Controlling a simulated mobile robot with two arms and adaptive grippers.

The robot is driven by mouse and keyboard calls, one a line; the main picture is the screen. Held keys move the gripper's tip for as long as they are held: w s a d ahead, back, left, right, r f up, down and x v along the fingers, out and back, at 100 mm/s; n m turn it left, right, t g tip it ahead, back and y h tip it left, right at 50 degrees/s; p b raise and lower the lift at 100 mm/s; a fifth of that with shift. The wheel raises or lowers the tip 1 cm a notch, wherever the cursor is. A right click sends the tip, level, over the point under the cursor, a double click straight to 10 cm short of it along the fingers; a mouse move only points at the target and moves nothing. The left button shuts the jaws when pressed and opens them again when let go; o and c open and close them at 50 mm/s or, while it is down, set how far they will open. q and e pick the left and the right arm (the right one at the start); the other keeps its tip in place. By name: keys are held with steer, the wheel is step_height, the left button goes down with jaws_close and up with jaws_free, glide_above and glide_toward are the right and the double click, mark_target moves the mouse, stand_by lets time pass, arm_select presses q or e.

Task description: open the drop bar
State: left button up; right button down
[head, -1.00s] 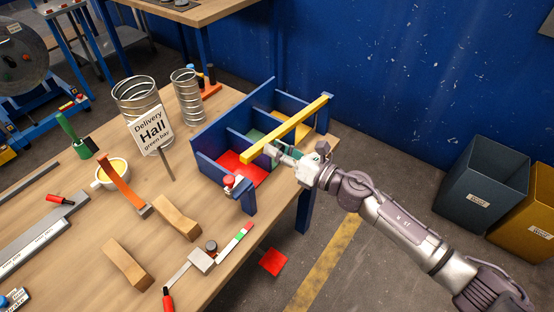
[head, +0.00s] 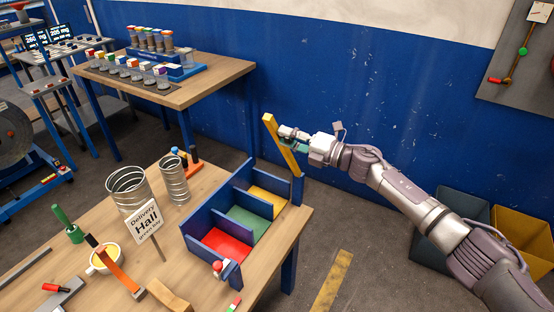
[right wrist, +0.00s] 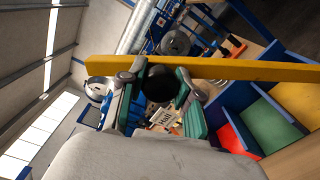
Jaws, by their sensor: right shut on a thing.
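The yellow drop bar (head: 279,143) is tilted up steeply at the back right corner of the blue divided box (head: 197,246). Its lower end meets a blue post (head: 297,188) there, and its free end points up. The front latch post with a red knob (head: 218,267) stands clear of the bar. My right gripper (head: 292,140) is shut on the bar, near the middle of its raised length. In the right wrist view the bar (right wrist: 235,69) crosses in front of the gripper's fingers (right wrist: 160,80). My left gripper is not in view.
The box's red (head: 222,243), green (head: 248,222) and yellow (head: 267,203) bays are uncovered and look empty. A blue wall (head: 330,90) is behind.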

steer(key=shift+m, duration=0.9)
steer(key=shift+w+d+r+b, duration=0.1)
steer(key=shift+w+d+r, duration=0.35)
steer(key=shift+w, duration=0.2)
steer(key=shift+w+d+r+b, duration=0.1)
steer(key=shift+w+d+r, duration=0.2)
steer(key=shift+w+d, duration=0.3)
steer(key=shift+w+d+r+b, duration=0.1)
steer(key=shift+w+d+r, duration=0.3)
steer(key=shift+w, duration=0.3)
steer(key=c, duration=0.8)
jaws_free()
steer(key=v, duration=1.2)
